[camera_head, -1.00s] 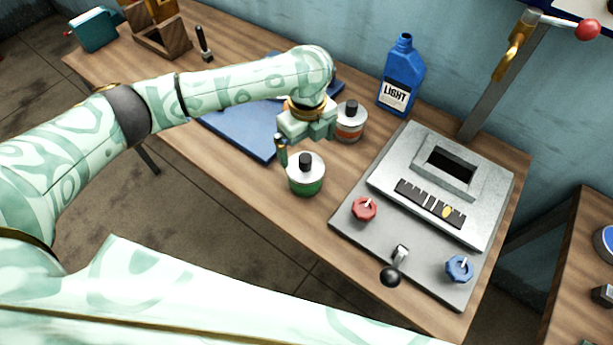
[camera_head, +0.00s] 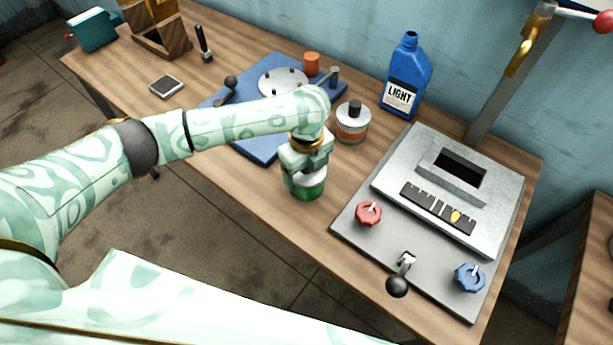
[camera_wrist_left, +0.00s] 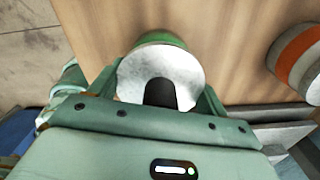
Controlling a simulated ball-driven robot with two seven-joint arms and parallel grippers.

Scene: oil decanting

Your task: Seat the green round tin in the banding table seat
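The green round tin (camera_head: 308,191), with a pale lid and black cap, stands upright on the wooden table, partly hidden by my left gripper (camera_head: 306,178). In the left wrist view its pale lid (camera_wrist_left: 160,75) lies between the two fingers of my left gripper (camera_wrist_left: 160,100). The fingers are apart, one on each side of the tin; firm contact does not show. The banding table seems to be the blue board (camera_head: 255,148) with a pale round disc (camera_head: 283,82) bearing small dark pins. My forearm hides part of the board. My right gripper is not in view.
An orange-banded tin (camera_head: 352,122) stands just behind the green one, near a blue LIGHT bottle (camera_head: 405,75). A grey machine panel (camera_head: 360,235) with knobs and a lever fills the right. An orange cylinder (camera_head: 311,63) stands at the board's back edge.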

